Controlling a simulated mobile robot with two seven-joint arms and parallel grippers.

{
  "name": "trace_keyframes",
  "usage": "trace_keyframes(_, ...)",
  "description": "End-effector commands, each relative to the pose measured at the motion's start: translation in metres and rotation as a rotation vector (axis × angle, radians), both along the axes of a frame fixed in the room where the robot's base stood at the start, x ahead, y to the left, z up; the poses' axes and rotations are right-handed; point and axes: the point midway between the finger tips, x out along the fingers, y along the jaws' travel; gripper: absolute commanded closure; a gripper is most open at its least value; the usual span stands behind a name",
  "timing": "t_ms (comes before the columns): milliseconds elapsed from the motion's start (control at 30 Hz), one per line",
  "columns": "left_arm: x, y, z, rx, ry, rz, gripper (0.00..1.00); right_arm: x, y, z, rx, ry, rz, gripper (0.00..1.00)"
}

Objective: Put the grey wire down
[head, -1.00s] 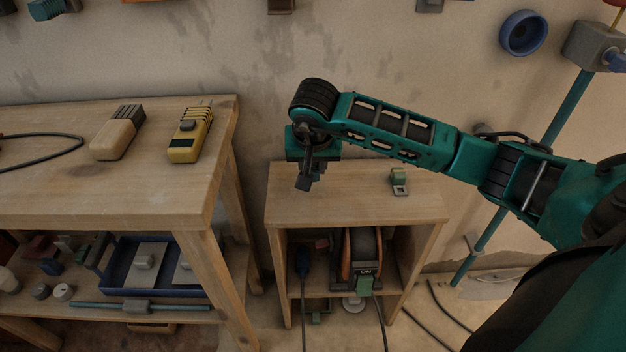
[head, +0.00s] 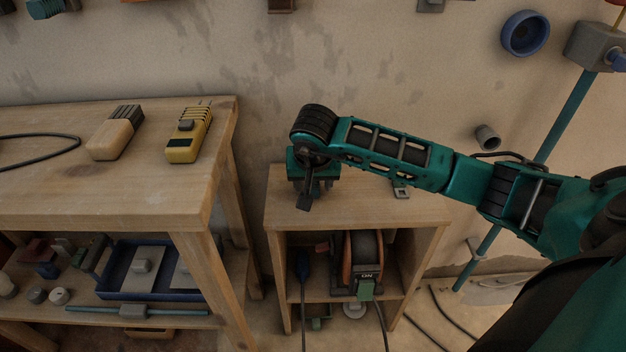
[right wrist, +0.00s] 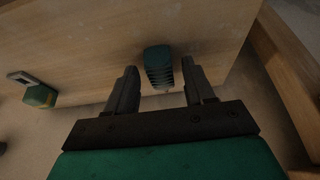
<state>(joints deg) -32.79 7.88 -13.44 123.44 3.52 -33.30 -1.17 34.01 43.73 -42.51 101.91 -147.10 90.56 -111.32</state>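My right gripper (head: 305,199) is low over the top of the small wooden cabinet (head: 360,212). In the right wrist view its two fingers (right wrist: 160,64) are spread. A dark green ribbed piece (right wrist: 158,66) with a small pale tip shows between them, with a gap on both sides. I cannot tell whether it is the end of the grey wire; no wire shows in the fingers. A dark cable (head: 40,136) lies curved on the left workbench. My left gripper is not in view.
A small green piece with a grey plate (right wrist: 40,96) is on the cabinet top, partly behind my arm in the head view. A cream device (head: 116,133) and a yellow device (head: 188,136) lie on the workbench (head: 130,199). A reel (head: 362,262) sits in the cabinet.

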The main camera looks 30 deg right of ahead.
Motion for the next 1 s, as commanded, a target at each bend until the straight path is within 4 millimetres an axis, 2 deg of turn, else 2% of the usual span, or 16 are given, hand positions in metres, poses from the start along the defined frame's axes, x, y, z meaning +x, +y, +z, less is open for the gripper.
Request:
trace_keyframes(267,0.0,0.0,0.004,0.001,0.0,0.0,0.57,0.0,0.0,0.006,0.001,0.0,0.0,0.47)
trace_keyframes(367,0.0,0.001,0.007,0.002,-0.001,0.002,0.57,-0.004,0.003,0.02,0.0,-0.004,0.003,0.47)
trace_keyframes(700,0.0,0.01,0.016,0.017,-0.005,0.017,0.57,-0.028,0.018,0.087,-0.001,-0.003,0.003,0.47)
trace_keyframes(833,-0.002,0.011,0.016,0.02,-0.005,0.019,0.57,-0.034,0.021,0.104,-0.001,-0.002,0.001,0.47)
trace_keyframes(1000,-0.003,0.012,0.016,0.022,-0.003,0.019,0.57,-0.039,0.024,0.114,0.0,0.0,0.0,0.47)
